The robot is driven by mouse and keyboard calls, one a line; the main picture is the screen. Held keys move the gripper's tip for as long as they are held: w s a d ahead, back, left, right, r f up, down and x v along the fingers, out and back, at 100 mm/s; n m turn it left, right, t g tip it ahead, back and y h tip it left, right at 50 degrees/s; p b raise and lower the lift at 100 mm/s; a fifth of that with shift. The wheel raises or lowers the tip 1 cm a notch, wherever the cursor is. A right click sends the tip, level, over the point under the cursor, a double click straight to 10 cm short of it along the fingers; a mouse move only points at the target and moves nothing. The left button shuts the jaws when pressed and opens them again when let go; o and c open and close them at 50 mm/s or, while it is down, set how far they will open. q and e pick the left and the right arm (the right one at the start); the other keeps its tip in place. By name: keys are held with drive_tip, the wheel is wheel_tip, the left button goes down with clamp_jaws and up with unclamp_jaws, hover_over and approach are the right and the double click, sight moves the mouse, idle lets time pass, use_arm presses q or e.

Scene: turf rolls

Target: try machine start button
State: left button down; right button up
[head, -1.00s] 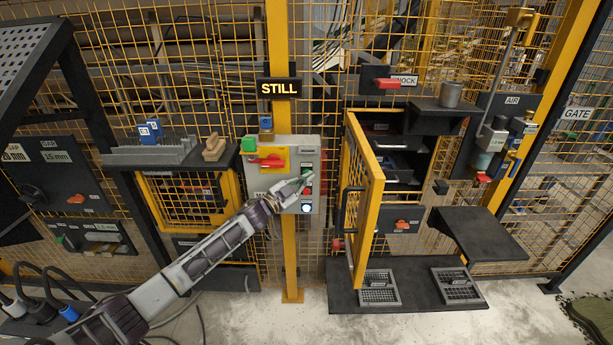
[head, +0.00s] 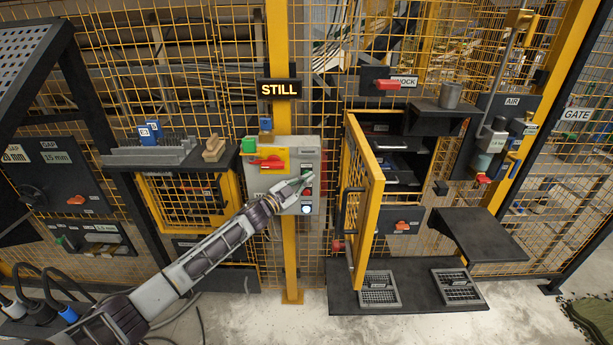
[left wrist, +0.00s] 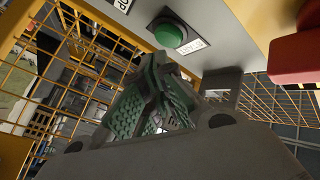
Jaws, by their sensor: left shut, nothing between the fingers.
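The grey control box (head: 312,148) hangs on the yellow post. It carries a red handle on a yellow plate (head: 266,162), a red button (head: 308,191) and a lit white-blue button (head: 306,209). My left gripper (head: 304,180) is shut and empty at the right part of the box front, over the button column. In the left wrist view a green button (left wrist: 168,33) with a white label stands out from the box, just beyond my closed fingertips (left wrist: 155,75). I cannot tell whether they touch it. My right gripper is out of view.
A sign (head: 279,88) above the box reads STILL. A yellow mesh door (head: 366,200) stands open just right of the box. A dark shelf (head: 478,235) juts out further right. Yellow mesh fencing runs behind everything.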

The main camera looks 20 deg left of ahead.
use_arm(q)
drive_tip(key=shift+w+a, duration=0.1)
drive_tip(key=shift+w, duration=0.3)
idle(0.6)
drive_tip(key=shift+w+a, duration=0.15)
drive_tip(key=shift+w, duration=0.25)
idle(1.2)
drive_tip(key=shift+s, duration=0.15)
idle(0.3)
drive_tip(key=shift+s+d+p, duration=0.25)
drive_tip(key=shift+s+p, duration=0.15)
drive_tip(key=shift+s, duration=0.25)
drive_tip(key=shift+s+d+p, duration=0.25)
drive_tip(key=shift+s+p, duration=0.1)
drive_tip(key=shift+s, duration=0.45)
drive_tip(key=shift+s+d+p, duration=0.2)
drive_tip(key=shift+s+p, duration=0.2)
drive_tip(key=shift+s, duration=0.4)
drive_tip(key=shift+s+d+p, duration=0.25)
drive_tip(key=shift+s+p, duration=0.1)
drive_tip(key=shift+s, duration=0.45)
